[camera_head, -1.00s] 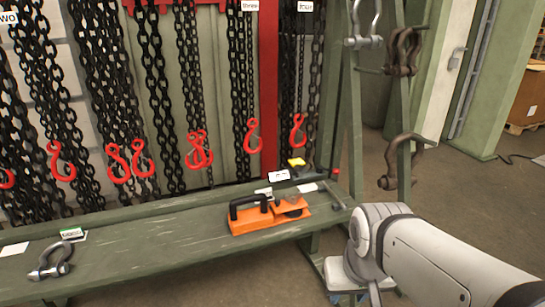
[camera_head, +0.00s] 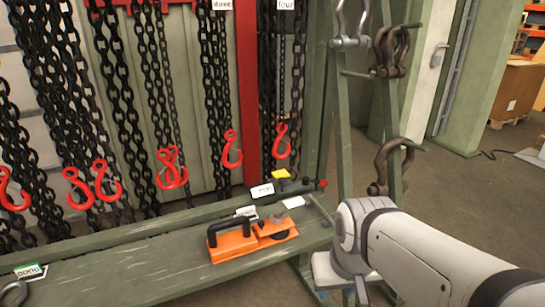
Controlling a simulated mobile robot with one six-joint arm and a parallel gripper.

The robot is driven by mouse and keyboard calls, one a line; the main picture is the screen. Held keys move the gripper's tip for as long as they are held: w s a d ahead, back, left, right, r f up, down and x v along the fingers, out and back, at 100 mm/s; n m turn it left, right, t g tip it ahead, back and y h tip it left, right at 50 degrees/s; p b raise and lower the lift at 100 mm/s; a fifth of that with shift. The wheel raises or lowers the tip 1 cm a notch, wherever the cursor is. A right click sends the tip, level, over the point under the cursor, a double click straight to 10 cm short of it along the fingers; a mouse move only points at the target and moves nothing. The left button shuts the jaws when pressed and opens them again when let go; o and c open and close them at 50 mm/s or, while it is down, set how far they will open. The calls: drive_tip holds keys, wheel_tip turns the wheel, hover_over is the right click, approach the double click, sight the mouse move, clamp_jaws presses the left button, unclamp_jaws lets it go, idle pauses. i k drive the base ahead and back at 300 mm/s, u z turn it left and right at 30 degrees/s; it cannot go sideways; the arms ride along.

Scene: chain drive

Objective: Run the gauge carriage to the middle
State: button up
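An orange tool with a black handle (camera_head: 233,248) sits on the green bench (camera_head: 150,275). Its right part is a separate-looking orange block with a dark round piece on top. Behind it lies a dark long tool with a red end (camera_head: 302,186), with a yellow tag and white labels around it. I cannot tell for sure which part is the gauge carriage. My light grey arm reaches in from the lower right, beside the bench's right end. My gripper's fingers do not show.
Black chains with red hooks (camera_head: 231,150) hang behind the bench. Shackles (camera_head: 390,165) hang on a green post at the right. Another shackle (camera_head: 14,292) lies at the bench's left end, by a small label. Open floor lies at the right.

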sight(282, 186)
drive_tip(key=i, duration=1.25)
drive_tip(key=u, duration=0.05)
